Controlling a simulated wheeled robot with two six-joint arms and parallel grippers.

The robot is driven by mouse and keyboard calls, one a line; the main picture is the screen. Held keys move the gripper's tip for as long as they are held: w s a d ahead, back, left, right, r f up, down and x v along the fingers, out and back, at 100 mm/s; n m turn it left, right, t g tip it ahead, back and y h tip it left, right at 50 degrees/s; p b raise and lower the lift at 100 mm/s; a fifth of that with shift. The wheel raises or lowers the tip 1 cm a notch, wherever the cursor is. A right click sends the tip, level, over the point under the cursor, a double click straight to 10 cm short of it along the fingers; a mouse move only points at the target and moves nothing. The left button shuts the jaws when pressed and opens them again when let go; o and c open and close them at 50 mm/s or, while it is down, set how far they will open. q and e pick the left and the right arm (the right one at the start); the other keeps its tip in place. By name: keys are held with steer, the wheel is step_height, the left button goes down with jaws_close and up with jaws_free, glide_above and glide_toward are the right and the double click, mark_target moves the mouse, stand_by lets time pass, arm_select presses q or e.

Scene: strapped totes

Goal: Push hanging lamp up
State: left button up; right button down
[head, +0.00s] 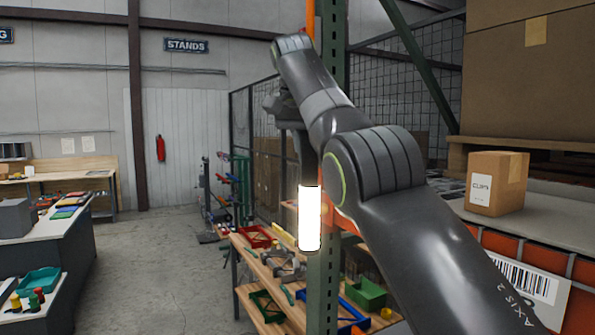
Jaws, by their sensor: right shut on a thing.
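The hanging lamp (309,220) shows as a bright white glowing tube, upright, in the middle of the head view. A dark upper part rises from it toward my right gripper (284,112). My right arm reaches in from the lower right and bends over at the top, with the gripper at its far end, partly hidden behind the arm's links. The gripper is shut on the lamp's dark upper part; the exact contact is hard to see. An orange cord (310,18) runs up out of view above the arm. My left gripper is not in view.
A green rack post (325,285) stands right behind the lamp. A wooden bench (262,268) with coloured bins is below. A cardboard box (496,183) sits on a shelf at right. Workbenches stand at left, with open floor (155,265) between.

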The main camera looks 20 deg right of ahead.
step_height(320, 180, up, 2)
steer(key=shift+r+p, duration=0.15)
steer(key=shift+p, duration=0.4)
steer(key=shift+r, duration=0.3)
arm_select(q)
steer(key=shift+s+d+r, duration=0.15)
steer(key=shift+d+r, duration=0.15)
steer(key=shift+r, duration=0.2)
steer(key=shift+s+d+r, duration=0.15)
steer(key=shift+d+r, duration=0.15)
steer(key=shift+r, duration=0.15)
arm_select(e)
steer(key=c, duration=1.2)
jaws_free()
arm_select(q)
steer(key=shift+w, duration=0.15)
arm_select(e)
steer(key=shift+o, duration=0.7)
